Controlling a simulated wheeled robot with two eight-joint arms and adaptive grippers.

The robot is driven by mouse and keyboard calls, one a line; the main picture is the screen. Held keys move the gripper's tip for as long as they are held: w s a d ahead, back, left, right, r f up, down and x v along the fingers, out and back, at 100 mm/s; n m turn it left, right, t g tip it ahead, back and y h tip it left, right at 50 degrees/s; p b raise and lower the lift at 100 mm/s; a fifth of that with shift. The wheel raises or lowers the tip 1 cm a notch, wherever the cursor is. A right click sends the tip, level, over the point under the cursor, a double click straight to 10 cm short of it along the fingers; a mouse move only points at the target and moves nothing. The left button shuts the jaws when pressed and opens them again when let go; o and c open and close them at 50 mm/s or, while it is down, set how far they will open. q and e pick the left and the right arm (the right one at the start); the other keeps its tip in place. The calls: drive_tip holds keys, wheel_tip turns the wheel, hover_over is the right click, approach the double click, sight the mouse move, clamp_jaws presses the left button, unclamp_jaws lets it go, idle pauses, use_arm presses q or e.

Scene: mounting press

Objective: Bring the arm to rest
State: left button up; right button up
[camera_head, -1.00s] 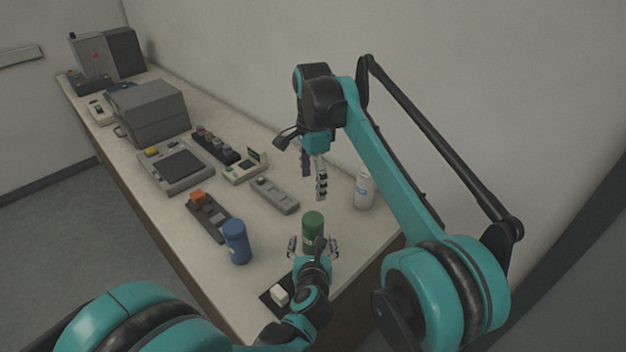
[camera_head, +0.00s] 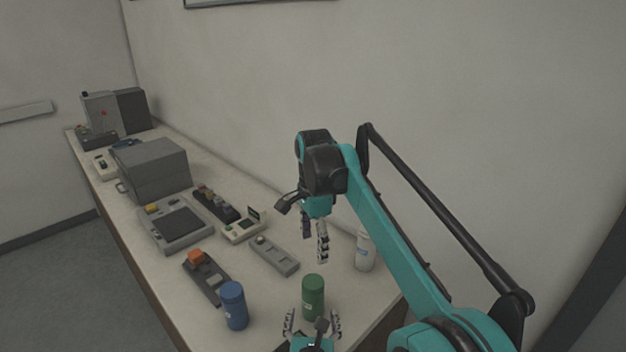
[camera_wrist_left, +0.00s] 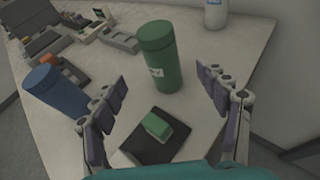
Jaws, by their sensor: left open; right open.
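My left gripper (camera_head: 312,325) is low in the head view, open and empty, on the near side of a green canister (camera_head: 313,296). In the left wrist view its fingers (camera_wrist_left: 165,105) are spread apart, with the upright green canister (camera_wrist_left: 158,58) beyond and between them, apart from both. A small block with a green top (camera_wrist_left: 158,127) on a dark pad (camera_wrist_left: 150,145) lies nearer, below the gap. My right gripper (camera_head: 314,243) hangs fingers down above the bench near the wall, open, holding nothing visible.
A blue canister (camera_head: 234,306) stands left of the green one, and a white bottle (camera_head: 365,251) stands behind near the wall. Small devices, a flat grey unit (camera_head: 172,226) and a grey box (camera_head: 150,170) fill the bench (camera_head: 150,290) farther back. The wall is close behind my right arm.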

use_arm(q)
wheel_tip(320, 180, up, 15)
drive_tip(key=m+t+h, duration=0.3)
drive_tip(key=m+h, duration=0.3)
drive_tip(key=m, duration=1.1)
use_arm(e)
drive_tip(key=s+d+f+n+t, duration=0.2)
drive_tip(key=s+d+n+t, duration=0.2)
drive_tip(key=s+d+n, duration=0.55)
use_arm(q)
drive_tip(key=s+a+f+m+g+y, duration=0.3)
drive_tip(key=s+a+f+m+g, duration=0.1)
drive_tip(key=s+a+f+m, duration=0.3)
drive_tip(key=s+a+f+m+g+y, duration=0.3)
drive_tip(key=s+a+f+m+g, duration=0.2)
drive_tip(key=a+m, duration=0.5)
wheel_tip(320, 180, down, 3)
drive_tip(key=shift+s+a+r+m+g, duration=0.2)
drive_tip(key=shift+s+a+m+g, duration=0.1)
drive_tip(key=shift+s+m, duration=0.6)
use_arm(e)
drive_tip(key=s+d+f+n+t, duration=0.1)
drive_tip(key=s+d+f+n, duration=0.1)
drive_tip(key=s+d+f, duration=0.2)
drive_tip(key=s+d+f+n+t, duration=0.2)
drive_tip(key=s+d+f, duration=0.2)
drive_tip(key=s+f, duration=0.3)
drive_tip(key=s, duration=0.4)
drive_tip(key=shift+s+f, duration=0.2)
